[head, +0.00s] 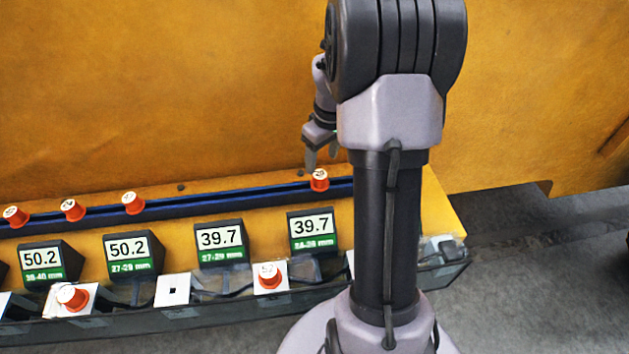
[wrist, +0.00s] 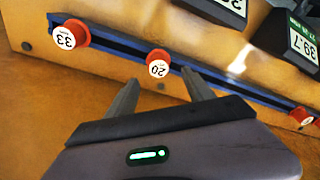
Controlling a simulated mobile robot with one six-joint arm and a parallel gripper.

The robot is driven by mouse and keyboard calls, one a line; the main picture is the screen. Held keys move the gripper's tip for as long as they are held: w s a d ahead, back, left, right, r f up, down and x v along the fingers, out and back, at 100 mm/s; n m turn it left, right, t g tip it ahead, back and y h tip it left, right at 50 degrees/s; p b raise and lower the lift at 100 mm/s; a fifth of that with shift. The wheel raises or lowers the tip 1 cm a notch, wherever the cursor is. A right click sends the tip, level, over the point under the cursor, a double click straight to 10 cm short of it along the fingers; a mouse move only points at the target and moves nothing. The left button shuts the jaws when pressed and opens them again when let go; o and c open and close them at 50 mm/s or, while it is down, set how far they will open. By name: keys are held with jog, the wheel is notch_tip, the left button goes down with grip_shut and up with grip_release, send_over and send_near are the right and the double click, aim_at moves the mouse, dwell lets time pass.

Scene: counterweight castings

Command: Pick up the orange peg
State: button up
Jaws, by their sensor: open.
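Several orange-red pegs with white numbered tops are in view. In the head view, one peg (head: 320,181) stands on the blue rail just below my gripper (head: 322,150). In the wrist view, a peg marked 20 (wrist: 158,63) sits just beyond the tips of my open gripper (wrist: 160,84), between the two finger lines. It appears to be that same peg. The jaws hold nothing. A peg marked 33 (wrist: 72,34) stands to its left, and another (wrist: 302,117) at the right edge. More pegs (head: 133,203) stand farther left on the rail in the head view.
A row of displays (head: 311,228) reading 39.7 and 50.2 stands in front of the blue rail (head: 230,202). White pads (head: 173,290) lie in front, two bearing pegs (head: 269,276). An orange-yellow wall (head: 180,90) rises behind. My arm hides the rail's right part.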

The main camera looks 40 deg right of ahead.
aim_at(320, 174)
jog(key=f, duration=0.3)
jog(key=f+b, duration=0.1)
jog(key=f, duration=0.1)
jog(key=w+f+b, duration=0.1)
jog(key=f, duration=0.2)
jog(key=shift+d+f, duration=0.15)
jog(key=shift+f, duration=0.2)
jog(key=shift+r, duration=0.15)
jog(key=shift+c, duration=0.7)
jog(key=c, duration=1.1)
